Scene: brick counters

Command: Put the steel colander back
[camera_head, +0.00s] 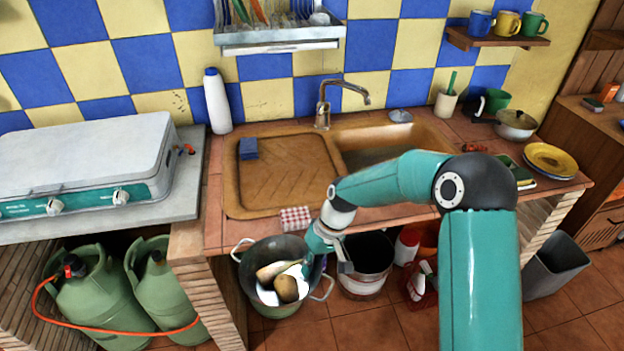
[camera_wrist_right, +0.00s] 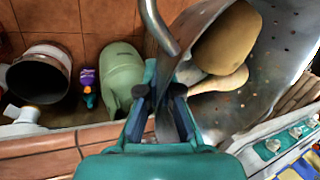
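The steel colander (camera_head: 254,262) is a grey two-handled bowl in front of the counter edge, left of the sink tap in the head view. It holds a brown rounded item (camera_head: 286,289) and a pale tan elongated item (camera_head: 270,272). The right wrist view shows its perforated wall (camera_wrist_right: 279,72) close on the right. My right gripper (camera_head: 308,266) is at the colander's right rim. In the right wrist view its dark fingers (camera_wrist_right: 162,92) are close on either side of the metal rim. My left gripper is not in view.
The brown sink and drainboard (camera_head: 285,178) lie behind the colander. A dark bucket (camera_head: 367,260) and a red bottle crate (camera_head: 420,285) stand below the counter. Green gas cylinders (camera_head: 100,300) stand left, under the stove (camera_head: 90,170). A dish rack (camera_head: 280,38) hangs on the wall.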

